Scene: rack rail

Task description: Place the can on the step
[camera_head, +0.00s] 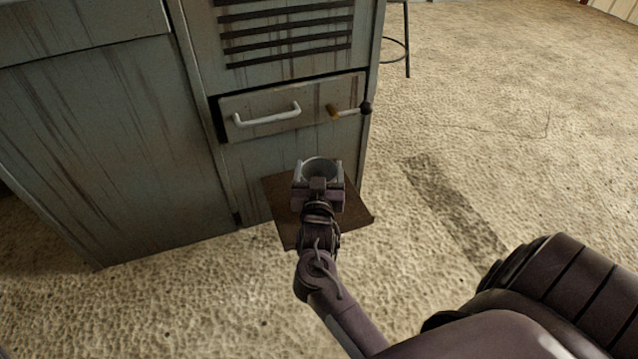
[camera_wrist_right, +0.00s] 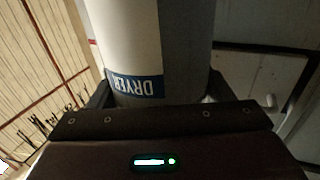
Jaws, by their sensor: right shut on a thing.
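My right gripper (camera_head: 318,178) is shut on the can (camera_head: 320,165), whose round rim shows between the fingers in the head view. In the right wrist view the can (camera_wrist_right: 160,45) is a pale cylinder with a blue band reading "DRYER", between the two fingers (camera_wrist_right: 158,92). My left gripper is not in view.
A worn grey-green cabinet (camera_head: 110,140) stands behind the step, with a drawer that has a white handle (camera_head: 267,115) and a small knobbed lever (camera_head: 350,111). A stool leg (camera_head: 407,45) stands at the back. The sandy floor (camera_head: 520,150) to the right is clear.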

